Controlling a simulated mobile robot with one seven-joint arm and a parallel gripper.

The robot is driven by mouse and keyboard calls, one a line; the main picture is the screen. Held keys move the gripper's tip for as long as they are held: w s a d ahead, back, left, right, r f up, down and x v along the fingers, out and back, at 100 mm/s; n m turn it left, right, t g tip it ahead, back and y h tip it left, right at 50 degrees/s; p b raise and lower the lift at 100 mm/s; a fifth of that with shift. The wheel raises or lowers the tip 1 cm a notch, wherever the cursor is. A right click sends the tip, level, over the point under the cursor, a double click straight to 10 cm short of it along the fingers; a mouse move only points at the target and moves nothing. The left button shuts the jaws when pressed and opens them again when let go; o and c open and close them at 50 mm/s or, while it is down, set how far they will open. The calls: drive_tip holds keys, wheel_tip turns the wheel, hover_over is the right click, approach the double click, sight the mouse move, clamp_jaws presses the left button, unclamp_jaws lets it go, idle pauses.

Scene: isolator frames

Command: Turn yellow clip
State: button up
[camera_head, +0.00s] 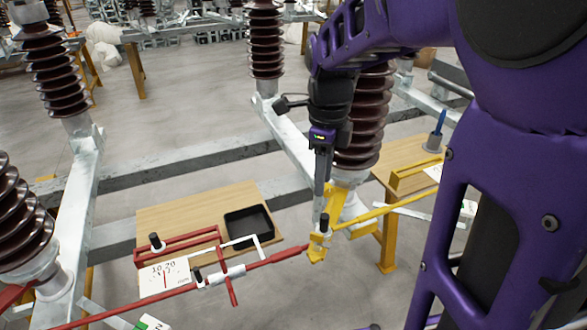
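The yellow clip (317,248) sits where the red rod (276,257) meets the yellow rod (375,213), in front of the brown insulator. A short dark knob (324,223) stands upright at the clip. My gripper (319,205) points down from above, its tips at or just above the knob. It shows edge-on as a narrow grey shape, so I cannot tell whether it touches the knob or whether its fingers are apart.
A wooden board (190,212) at left holds a black tray (249,224) and a red frame. A dial card (166,278) lies by the red rod. Brown insulators (363,118) on grey beams stand around the clip. Another wooden board (405,155) is at right.

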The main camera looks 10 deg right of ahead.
sight(319, 235)
wheel_tip(319, 235, down, 16)
drive_tip(key=b, duration=0.2)
drive_tip(key=shift+f+b, duration=0.15)
drive_tip(key=shift+b, duration=0.2)
clamp_jaws()
